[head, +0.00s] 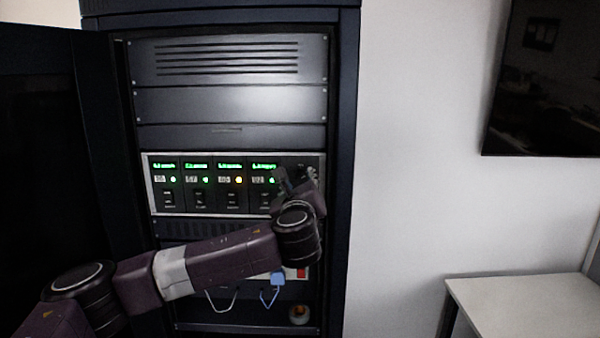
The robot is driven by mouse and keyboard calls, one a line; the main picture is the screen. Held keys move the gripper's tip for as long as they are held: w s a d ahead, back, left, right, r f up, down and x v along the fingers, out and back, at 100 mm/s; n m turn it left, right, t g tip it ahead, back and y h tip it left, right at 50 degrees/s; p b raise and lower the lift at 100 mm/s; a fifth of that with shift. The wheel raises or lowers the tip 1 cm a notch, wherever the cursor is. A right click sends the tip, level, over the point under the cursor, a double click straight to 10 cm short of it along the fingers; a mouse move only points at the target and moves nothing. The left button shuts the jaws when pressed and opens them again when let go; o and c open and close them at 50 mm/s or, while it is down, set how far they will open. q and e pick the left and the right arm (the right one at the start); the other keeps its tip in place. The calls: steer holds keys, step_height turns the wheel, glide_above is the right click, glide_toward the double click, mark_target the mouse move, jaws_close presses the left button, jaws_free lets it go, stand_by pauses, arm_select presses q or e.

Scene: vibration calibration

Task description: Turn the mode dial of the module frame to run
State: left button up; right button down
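The module frame (148,187) sits in the rack and holds several modules with green displays. One module shows a yellow lamp (239,180); the other visible lamps are green. My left arm comes in from the left, and my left gripper (296,178) is at the right end of the frame, in front of its right-hand panel. The gripper and wrist hide most of that panel. The mode dial cannot be made out clearly behind the gripper. Whether the fingers are open, shut or touching the dial is too small to tell. My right gripper is not in view.
The rack cabinet (347,150) has its dark door (45,150) open at left. Below the frame are a blue tag (277,279), a red switch (301,273), cable loops and a small round object (299,314). A white table (525,300) stands at right.

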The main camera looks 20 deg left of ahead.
arm_select(q)
steer(key=shift+x, duration=0.85)
jaws_close()
steer(key=shift+f, duration=0.1)
